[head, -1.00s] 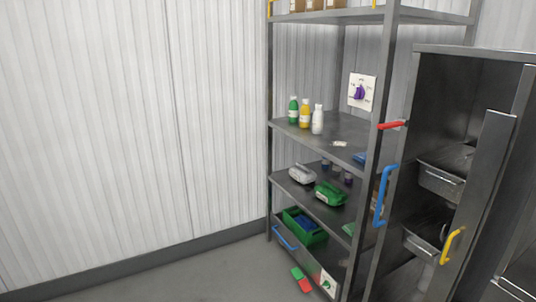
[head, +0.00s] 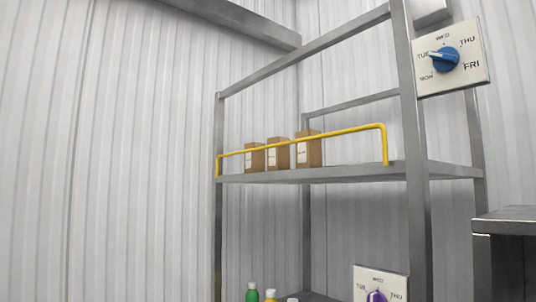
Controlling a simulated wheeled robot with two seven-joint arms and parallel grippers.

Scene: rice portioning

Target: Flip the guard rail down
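In the head view, a yellow guard rail (head: 318,137) stands upright along the front of the shelf rack's top shelf (head: 330,174). Its long bar runs in front of three brown boxes with white labels: a left box (head: 259,158), a middle box (head: 284,151) and a right box (head: 314,151). The rail's right leg comes down to the shelf's front edge near the right post. Neither of my grippers shows in the view.
A white dial panel with a blue knob (head: 446,59) hangs at the upper right post. A lower panel has a purple knob (head: 376,296). Green-capped (head: 252,294) and yellow-capped (head: 270,295) bottles show at the bottom. A dark cabinet top (head: 506,220) stands at right.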

